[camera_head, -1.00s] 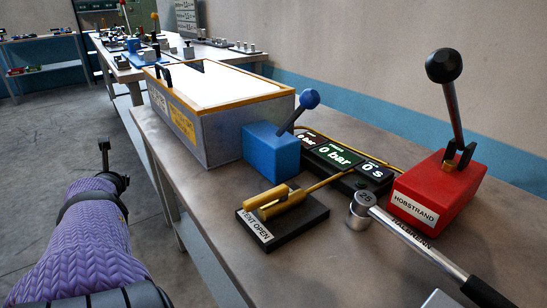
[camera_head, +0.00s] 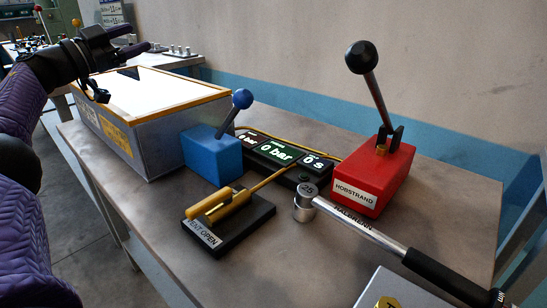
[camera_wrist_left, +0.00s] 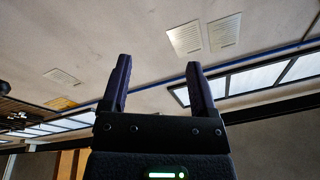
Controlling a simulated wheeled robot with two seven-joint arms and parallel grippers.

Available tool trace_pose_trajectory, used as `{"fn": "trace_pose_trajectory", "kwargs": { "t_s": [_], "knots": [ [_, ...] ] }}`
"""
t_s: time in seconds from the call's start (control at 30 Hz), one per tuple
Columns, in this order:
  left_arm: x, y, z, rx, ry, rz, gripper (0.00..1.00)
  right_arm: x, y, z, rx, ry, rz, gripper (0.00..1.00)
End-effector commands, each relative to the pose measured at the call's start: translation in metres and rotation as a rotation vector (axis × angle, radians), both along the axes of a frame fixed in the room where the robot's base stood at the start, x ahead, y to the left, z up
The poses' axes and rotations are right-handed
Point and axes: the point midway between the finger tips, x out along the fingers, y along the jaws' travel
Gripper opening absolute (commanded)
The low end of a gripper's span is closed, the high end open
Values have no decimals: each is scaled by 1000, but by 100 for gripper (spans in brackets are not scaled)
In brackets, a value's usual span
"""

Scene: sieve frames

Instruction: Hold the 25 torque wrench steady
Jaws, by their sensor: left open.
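The torque wrench (camera_head: 345,222) lies on the workbench at the lower right, its round head marked 25. Its silver shaft runs down right to a black handle (camera_head: 450,277), which reaches the picture's right edge. My left gripper (camera_head: 140,40) is raised at the upper left, over the far part of the box with the white top, well away from the wrench. Its two dark fingers stand apart in the left wrist view (camera_wrist_left: 160,80), with nothing between them. My right gripper is not in view.
A red block with a black-knobbed lever (camera_head: 370,178) stands behind the wrench. A vent stand with a yellow lever (camera_head: 228,225), a blue lever block (camera_head: 210,155) and a display showing 0 bar (camera_head: 275,152) are left of it. A grey box (camera_head: 400,285) is at the bottom.

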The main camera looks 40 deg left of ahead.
Motion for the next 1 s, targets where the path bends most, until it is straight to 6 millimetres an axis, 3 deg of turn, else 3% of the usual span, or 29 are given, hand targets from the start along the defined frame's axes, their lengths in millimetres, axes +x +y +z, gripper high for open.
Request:
{"fn": "trace_pose_trajectory", "kwargs": {
  "t_s": [0.1, 0.27, 0.4, 0.47, 0.53, 0.6, 0.77, 0.8, 1.0],
  "knots": [
    [33, -81, 3, 231, -44, -332, 76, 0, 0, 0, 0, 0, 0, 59],
    [71, -206, -1, 816, -106, -616, 76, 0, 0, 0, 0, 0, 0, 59],
    [79, -310, -19, 1423, -280, -727, 76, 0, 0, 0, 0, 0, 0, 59],
    [79, -344, -45, 1761, -347, -796, 76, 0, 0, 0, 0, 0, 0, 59],
    [83, -356, -87, 2150, -366, -947, 76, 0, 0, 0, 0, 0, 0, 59],
    [84, -351, -119, 2421, -365, -1124, 76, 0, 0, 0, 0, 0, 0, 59],
    [81, -332, -154, 2723, -372, -1447, 76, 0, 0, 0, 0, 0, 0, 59],
    [80, -329, -158, -2735, 373, 1481, 76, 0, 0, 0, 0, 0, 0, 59],
    [89, -333, -192, -2682, 368, 1489, 76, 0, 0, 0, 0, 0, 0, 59]
  ]
}}
